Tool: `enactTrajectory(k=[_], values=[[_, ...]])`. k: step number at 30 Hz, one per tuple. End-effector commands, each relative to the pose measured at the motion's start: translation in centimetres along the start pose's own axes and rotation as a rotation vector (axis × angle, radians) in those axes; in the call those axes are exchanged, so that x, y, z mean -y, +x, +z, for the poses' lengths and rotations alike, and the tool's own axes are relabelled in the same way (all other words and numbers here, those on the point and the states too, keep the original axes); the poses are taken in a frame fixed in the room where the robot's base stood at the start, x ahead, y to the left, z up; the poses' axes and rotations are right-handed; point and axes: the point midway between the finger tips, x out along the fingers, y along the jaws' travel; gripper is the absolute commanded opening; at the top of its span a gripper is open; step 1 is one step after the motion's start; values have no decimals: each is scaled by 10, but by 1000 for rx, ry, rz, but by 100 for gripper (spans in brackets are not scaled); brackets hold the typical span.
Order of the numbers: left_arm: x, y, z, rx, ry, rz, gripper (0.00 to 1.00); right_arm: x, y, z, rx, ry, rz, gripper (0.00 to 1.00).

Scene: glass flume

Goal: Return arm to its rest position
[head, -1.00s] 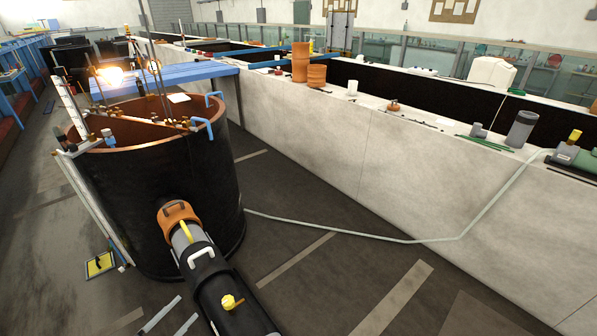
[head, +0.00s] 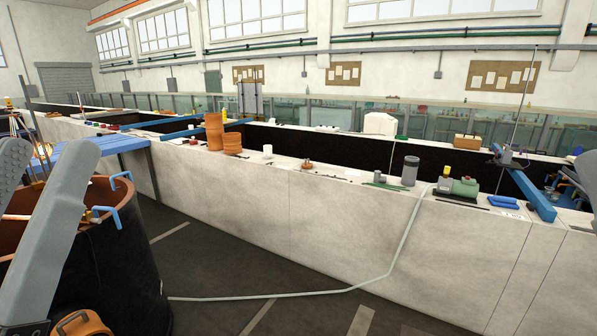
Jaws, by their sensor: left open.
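My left gripper (head: 57,152) shows at the left edge of the head view. Its two grey fingers stand upright and apart, and nothing shows between them. The nearer finger crosses in front of the dark round tank (head: 115,255) with the brown rim. The other finger is cut off by the picture edge. A grey piece at the right edge may be part of my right gripper (head: 583,178); too little of it shows to tell its jaws.
A long pale flume wall (head: 330,215) runs across the middle. On its top stand orange pots (head: 214,132), a grey cylinder (head: 410,171) and a green pump (head: 464,187). A pale hose (head: 398,250) hangs down to the floor. The dark floor (head: 225,265) in front is mostly clear.

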Motion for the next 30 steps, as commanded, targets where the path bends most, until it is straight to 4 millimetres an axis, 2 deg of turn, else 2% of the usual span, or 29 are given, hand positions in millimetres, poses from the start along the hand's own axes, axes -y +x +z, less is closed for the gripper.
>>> enactTrajectory(k=[1,9,12,15,18,23,26,30], values=[[1,36,-32,1,0,-1,61,0,36,-33,0,0,0,50],[3,132,-119,3,0,-4,61,0,132,-120,1,0,0,50],[3,160,-145,3,0,-4,61,0,160,-146,1,0,0,50],[3,177,-160,4,0,-5,61,0,176,-162,2,0,0,50],[4,183,-165,4,0,-5,61,0,183,-167,2,0,0,50],[4,180,-163,4,0,-5,61,0,180,-164,3,0,0,50],[4,171,-155,4,0,-5,61,0,171,-156,3,0,0,50],[3,140,-126,4,0,-5,61,0,139,-127,2,0,0,50]])
